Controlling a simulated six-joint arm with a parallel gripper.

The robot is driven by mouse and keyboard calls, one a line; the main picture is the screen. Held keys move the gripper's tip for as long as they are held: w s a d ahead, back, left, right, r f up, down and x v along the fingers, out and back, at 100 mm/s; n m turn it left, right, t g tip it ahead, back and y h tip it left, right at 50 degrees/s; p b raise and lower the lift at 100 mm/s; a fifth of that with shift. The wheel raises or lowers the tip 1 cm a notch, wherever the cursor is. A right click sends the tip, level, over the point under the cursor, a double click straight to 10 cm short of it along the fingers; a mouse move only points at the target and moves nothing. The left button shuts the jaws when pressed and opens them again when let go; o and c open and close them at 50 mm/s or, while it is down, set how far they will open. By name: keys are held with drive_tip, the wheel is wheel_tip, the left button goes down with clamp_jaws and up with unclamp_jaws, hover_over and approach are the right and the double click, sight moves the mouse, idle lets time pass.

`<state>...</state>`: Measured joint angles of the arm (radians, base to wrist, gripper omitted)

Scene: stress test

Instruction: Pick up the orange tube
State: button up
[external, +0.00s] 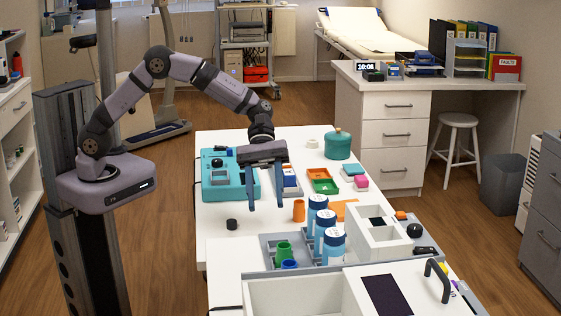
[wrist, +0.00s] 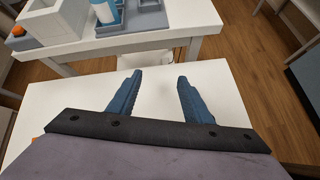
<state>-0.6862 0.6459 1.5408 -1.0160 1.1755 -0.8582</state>
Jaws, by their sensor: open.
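The orange tube (external: 299,210) stands upright on the white table in the external view, just left of the blue-and-white bottles. My gripper (external: 265,208) is to the left of the tube in that view, pointing down, with its two blue fingers apart and nothing between them. The fingers (wrist: 159,76) also show open and empty in the wrist view, over bare white surface. A small bit of orange shows at the left edge of my gripper body in the wrist view; I cannot tell what it is.
A teal case (external: 218,187) lies at left; a small black object (external: 232,224) sits near the left edge.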

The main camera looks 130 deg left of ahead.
sight(301, 210)
drive_tip(key=shift+w+a+f+n+t+b, duration=0.25)
drive_tip(key=shift+w+a+f+n+t, duration=0.4)
drive_tip(key=shift+a, duration=1.15)
drive_tip(key=shift+w+a+f+n+t+b, duration=0.35)
drive_tip(key=shift+a+f+n+t, duration=0.55)
drive_tip(key=shift+a, duration=0.85)
drive_tip(key=shift+w+a+f+n+t+b, duration=0.2)
drive_tip(key=shift+w+a+f+n+t, duration=0.25)
drive_tip(key=shift+a+n, duration=1)
drive_tip(key=f, duration=0.3)
drive_tip(key=shift+w+a+m, duration=0.1)
drive_tip(key=shift+a+m, duration=0.25)
drive_tip(key=shift+m, duration=0.05)
drive_tip(key=shift+p+x, duration=0.3)
drive_tip(key=shift+x, duration=1.15)
drive_tip(key=shift+r, duration=0.1)
drive_tip(key=c, duration=1.1)
